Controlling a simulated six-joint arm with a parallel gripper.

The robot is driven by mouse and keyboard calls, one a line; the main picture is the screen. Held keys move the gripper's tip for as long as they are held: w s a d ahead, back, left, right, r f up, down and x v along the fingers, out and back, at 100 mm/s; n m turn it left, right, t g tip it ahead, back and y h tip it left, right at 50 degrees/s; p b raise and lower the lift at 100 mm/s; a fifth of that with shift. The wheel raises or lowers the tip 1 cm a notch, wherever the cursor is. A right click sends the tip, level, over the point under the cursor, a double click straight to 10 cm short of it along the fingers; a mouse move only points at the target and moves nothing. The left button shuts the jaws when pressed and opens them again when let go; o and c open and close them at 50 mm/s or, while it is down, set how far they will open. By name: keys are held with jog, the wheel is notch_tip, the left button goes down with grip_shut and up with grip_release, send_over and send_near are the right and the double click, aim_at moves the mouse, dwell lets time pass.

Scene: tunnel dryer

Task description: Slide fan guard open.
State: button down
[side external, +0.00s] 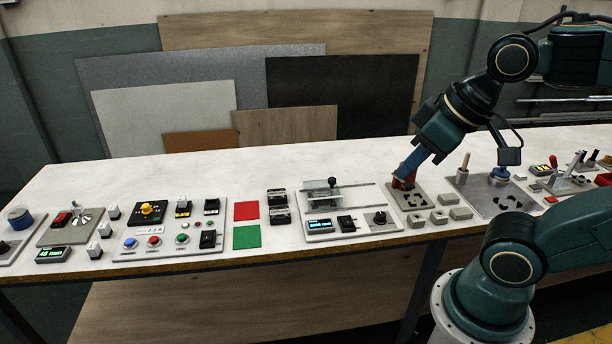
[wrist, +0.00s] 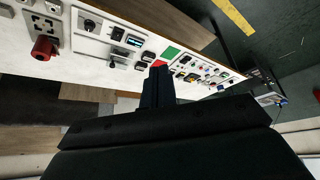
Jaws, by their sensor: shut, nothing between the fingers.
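The fan guard appears to be the clear sliding panel (side external: 350,192) with a black knob (side external: 332,182), set on rails over a pale base plate. In the wrist view its black knob (wrist: 113,62) shows left of my fingers. I cannot tell how far along its rails the panel stands. My gripper (side external: 404,174) is shut and empty, pointing down to the right of the guard, apart from the knob. In the side view its tips overlap a red fitting. The wrist view shows my dark fingers (wrist: 158,67) together, and the panel itself is hard to make out.
The red fitting (wrist: 43,47) stands on a grey plate (side external: 415,200) right of the guard. Small grey blocks (side external: 438,217) lie in front of it. A display (side external: 320,225) and a dial (side external: 380,217) sit before the guard. Black blocks (side external: 278,206) stand to its left.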

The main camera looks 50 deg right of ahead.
jog(key=c, duration=1.3)
grip_release()
jog(key=shift+w+r, duration=0.15)
jog(key=shift+w, duration=0.05)
jog(key=shift+o, duration=0.5)
jog(key=shift+w+d+r, duration=0.1)
jog(key=shift+w+d, duration=0.05)
jog(key=shift+w, duration=0.1)
jog(key=g, duration=0.6)
send_over(332, 179)
notch_tip(332, 179, down, 13)
jog(key=shift+d+r, duration=0.1)
jog(key=shift+d, duration=0.05)
notch_tip(332, 179, down, 14)
jog(key=shift+r, duration=0.1)
